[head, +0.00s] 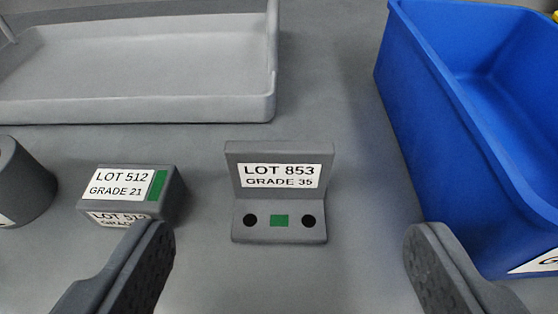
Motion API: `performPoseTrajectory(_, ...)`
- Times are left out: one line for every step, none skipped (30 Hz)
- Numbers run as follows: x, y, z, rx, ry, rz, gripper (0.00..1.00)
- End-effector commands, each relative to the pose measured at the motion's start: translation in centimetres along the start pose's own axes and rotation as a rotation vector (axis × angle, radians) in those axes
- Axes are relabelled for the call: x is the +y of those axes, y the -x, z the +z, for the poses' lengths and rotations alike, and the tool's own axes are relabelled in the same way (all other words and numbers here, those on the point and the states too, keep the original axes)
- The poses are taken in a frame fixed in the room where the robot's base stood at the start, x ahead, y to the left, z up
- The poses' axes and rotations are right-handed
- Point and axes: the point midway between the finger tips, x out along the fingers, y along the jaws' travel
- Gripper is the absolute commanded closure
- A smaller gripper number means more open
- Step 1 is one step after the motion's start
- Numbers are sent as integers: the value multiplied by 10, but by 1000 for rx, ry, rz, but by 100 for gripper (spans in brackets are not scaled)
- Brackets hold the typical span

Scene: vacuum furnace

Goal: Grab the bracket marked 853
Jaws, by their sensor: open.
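The bracket marked 853 (279,218) is a grey L-shaped part standing on the grey surface near the middle of the head view. Its upright plate carries a white label reading "LOT 853 GRADE 35". Its foot has two dark holes with a green square between them. My gripper (287,245) is open and empty, with one dark finger at the lower left and one at the lower right. The bracket lies between the fingers in the picture, a little beyond the tips, and neither finger appears to touch it.
A grey block (133,194) labelled "LOT 512 GRADE 21" sits left of the bracket, close to the left finger in the picture. A dark grey cylinder (22,185) is at the left edge. A grey tray (140,110) lies behind. A blue bin (455,130) stands at right.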

Motion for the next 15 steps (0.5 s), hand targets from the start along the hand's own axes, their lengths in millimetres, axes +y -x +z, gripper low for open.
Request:
performPoseTrajectory(0, -8, 3, -3, 0, 0, 27)
performPoseTrajectory(0, -12, 3, -3, 0, 1, 27)
performPoseTrajectory(0, -18, 2, -2, 0, 1, 27)
performPoseTrajectory(0, -22, 1, -1, 0, 1, 27)
performPoseTrajectory(0, -26, 1, 0, 0, 1, 27)
performPoseTrajectory(1, -30, 1, 0, 0, 1, 27)
performPoseTrajectory(1, -34, 1, -1, 0, 1, 27)
performPoseTrajectory(1, -37, 2, -2, -1, 2, 27)
performPoseTrajectory(1, -40, 2, -3, -1, 2, 27)
performPoseTrajectory(1, -41, 2, -4, -1, 2, 27)
performPoseTrajectory(1, -42, 2, -4, -1, 2, 27)
performPoseTrajectory(1, -43, 2, -3, -1, 2, 27)
performPoseTrajectory(1, -44, 2, -3, -1, 2, 27)
performPoseTrajectory(1, -46, 2, -3, -1, 2, 27)
performPoseTrajectory(1, -48, 1, -2, -1, 2, 27)
